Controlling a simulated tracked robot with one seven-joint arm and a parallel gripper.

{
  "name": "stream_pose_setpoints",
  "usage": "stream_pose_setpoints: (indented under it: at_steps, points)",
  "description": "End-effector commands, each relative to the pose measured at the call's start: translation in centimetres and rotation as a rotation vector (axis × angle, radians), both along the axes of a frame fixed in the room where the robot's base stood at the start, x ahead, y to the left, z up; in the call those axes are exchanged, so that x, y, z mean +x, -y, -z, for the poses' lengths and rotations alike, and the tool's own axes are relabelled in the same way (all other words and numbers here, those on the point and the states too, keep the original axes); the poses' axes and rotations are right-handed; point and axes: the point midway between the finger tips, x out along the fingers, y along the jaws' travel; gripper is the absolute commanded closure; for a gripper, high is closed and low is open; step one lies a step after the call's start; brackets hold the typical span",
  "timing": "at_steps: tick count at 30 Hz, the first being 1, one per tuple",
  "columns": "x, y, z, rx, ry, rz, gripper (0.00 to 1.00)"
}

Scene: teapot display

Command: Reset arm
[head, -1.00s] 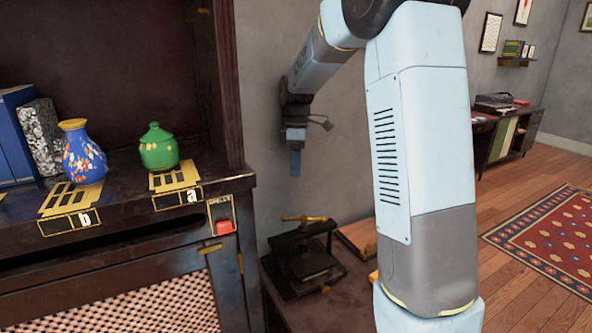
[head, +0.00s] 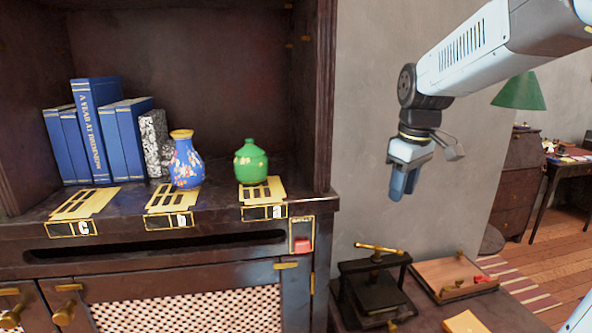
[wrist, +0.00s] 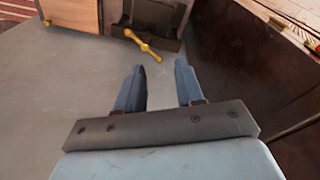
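My gripper (head: 404,182) hangs in the air in front of the grey wall, right of the cabinet, with its fingers pointing down. In the wrist view its two blue fingers (wrist: 160,88) are apart with nothing between them. A green lidded teapot or jar (head: 251,164) stands upright on the cabinet shelf at the right slot. A blue vase with flowers and a yellow rim (head: 186,163) stands left of it, behind the middle slot. My gripper touches neither of them.
The dark cabinet (head: 130,235) has gold label plates and a red button (head: 303,244) at its right end. Blue books (head: 90,130) stand at the left. Below my gripper are a black press (head: 375,290) and a wooden tray (head: 450,274) on a low table.

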Motion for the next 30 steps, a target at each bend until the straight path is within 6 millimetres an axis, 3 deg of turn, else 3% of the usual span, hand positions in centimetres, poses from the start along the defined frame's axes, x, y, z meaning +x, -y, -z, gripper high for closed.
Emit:
stream_pose_setpoints:
  at_steps: [8, 18, 24, 30]
  points:
    - [-6.4, 0.3, -1.0, 0.039, 0.130, 0.235, 0.63]
    - [-13.2, 0.7, -0.3, 0.128, 0.275, 0.502, 0.63]
    - [-15.2, 0.8, 0.4, 0.170, 0.322, 0.594, 0.63]
    - [-15.7, 0.8, 0.7, 0.180, 0.331, 0.617, 0.63]
